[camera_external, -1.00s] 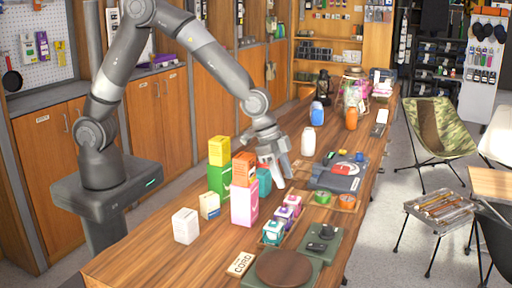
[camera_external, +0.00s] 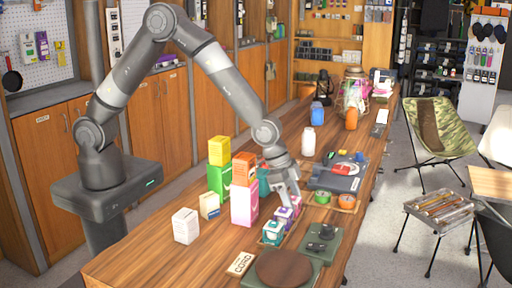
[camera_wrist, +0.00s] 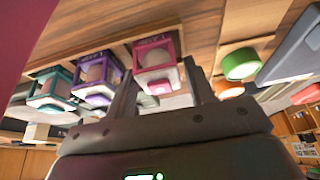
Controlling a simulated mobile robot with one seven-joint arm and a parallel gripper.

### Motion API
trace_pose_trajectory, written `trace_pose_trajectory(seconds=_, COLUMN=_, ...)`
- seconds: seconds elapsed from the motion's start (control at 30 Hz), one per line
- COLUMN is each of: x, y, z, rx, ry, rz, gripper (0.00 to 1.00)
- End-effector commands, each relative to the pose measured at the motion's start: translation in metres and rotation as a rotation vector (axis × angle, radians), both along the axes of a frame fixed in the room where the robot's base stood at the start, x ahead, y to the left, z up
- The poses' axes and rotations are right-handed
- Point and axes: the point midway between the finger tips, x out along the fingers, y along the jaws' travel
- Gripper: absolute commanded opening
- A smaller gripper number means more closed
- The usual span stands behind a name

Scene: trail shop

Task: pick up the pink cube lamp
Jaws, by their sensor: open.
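The pink cube lamp (camera_wrist: 153,54) is a small pink-framed cube with a pale round bulb. In the wrist view it sits between the two fingers of my open gripper (camera_wrist: 158,68), with a gap visible on the right side. In the outside view the pink lamp (camera_external: 294,201) is at the far end of a row of cube lamps, partly hidden by my gripper (camera_external: 287,197), which reaches down over it. A purple lamp (camera_wrist: 95,76) and a teal lamp (camera_wrist: 50,86) stand beside it. I cannot tell whether a finger touches the pink lamp.
Stacked boxes, including a pink box (camera_external: 244,206) and an orange box (camera_external: 244,169), stand close left of my gripper. Green and orange round tins (camera_external: 322,197) lie to the right. A dark wooden disc (camera_external: 284,268) is at the near end of the counter (camera_external: 150,256).

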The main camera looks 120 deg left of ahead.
Motion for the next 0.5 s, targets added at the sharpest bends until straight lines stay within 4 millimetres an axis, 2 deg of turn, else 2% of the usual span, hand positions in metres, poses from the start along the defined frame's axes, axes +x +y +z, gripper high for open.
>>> trace_pose_trajectory(seconds=0.07, x=-0.0001, y=-0.0001, z=0.0002, rx=0.000, ry=0.000, rz=0.000, gripper=0.45)
trace_pose_trajectory(seconds=0.43, x=-0.0002, y=-0.0002, z=0.0004, rx=0.000, ry=0.000, rz=0.000, gripper=0.15)
trace_pose_trajectory(seconds=0.5, x=0.0000, y=-0.0001, z=0.0005, rx=0.000, ry=0.000, rz=0.000, gripper=0.14)
